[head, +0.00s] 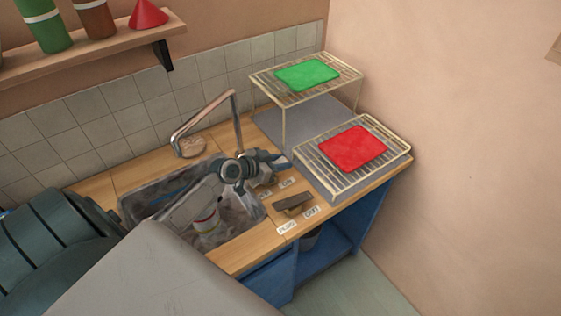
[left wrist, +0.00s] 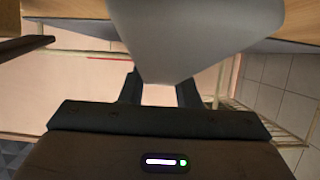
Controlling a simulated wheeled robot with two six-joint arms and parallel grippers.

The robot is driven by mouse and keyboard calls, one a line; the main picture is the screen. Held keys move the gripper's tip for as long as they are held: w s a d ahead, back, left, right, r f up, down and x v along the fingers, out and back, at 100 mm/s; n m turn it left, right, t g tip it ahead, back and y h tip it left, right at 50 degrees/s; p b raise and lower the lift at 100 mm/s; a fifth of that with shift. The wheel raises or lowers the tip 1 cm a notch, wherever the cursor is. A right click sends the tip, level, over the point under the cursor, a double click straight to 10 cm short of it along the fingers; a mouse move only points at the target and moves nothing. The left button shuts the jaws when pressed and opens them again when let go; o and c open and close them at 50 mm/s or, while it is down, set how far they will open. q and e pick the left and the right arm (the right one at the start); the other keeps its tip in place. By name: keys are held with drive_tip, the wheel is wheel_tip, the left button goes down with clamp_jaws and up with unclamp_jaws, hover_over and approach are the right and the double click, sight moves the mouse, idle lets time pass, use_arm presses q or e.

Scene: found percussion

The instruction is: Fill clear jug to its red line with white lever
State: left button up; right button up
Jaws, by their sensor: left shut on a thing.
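The jug (head: 207,224) stands in the sink, pale with a red band near its top; my arm partly hides it, and I cannot tell its water level. My left gripper (head: 277,162) is at the sink's right back corner, beside the bent metal spout. In the left wrist view it (left wrist: 160,92) is shut on a pale, tapered thing (left wrist: 195,38), which looks like the white lever. In the head view my gripper and wrist hide most of that lever. My right gripper is not in view.
The metal spout (head: 236,118) rises behind the sink (head: 130,208). A dark brown block (head: 293,203) lies on the counter by small labels (head: 286,227). Wire racks hold a green mat (head: 307,75) and a red mat (head: 352,147). A shelf (head: 100,48) hangs above left.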

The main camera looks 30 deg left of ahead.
use_arm(q)
drive_tip(key=shift+w+d+g+p, duration=0.1)
drive_tip(key=shift+w+g+p, duration=0.05)
drive_tip(key=shift+g+p, duration=0.8)
drive_tip(key=shift+w+f+g+y+p, duration=0.15)
drive_tip(key=shift+f+g+y+p, duration=0.25)
drive_tip(key=shift+p, duration=0.3)
drive_tip(key=shift+f+g, duration=0.25)
drive_tip(key=o, duration=1)
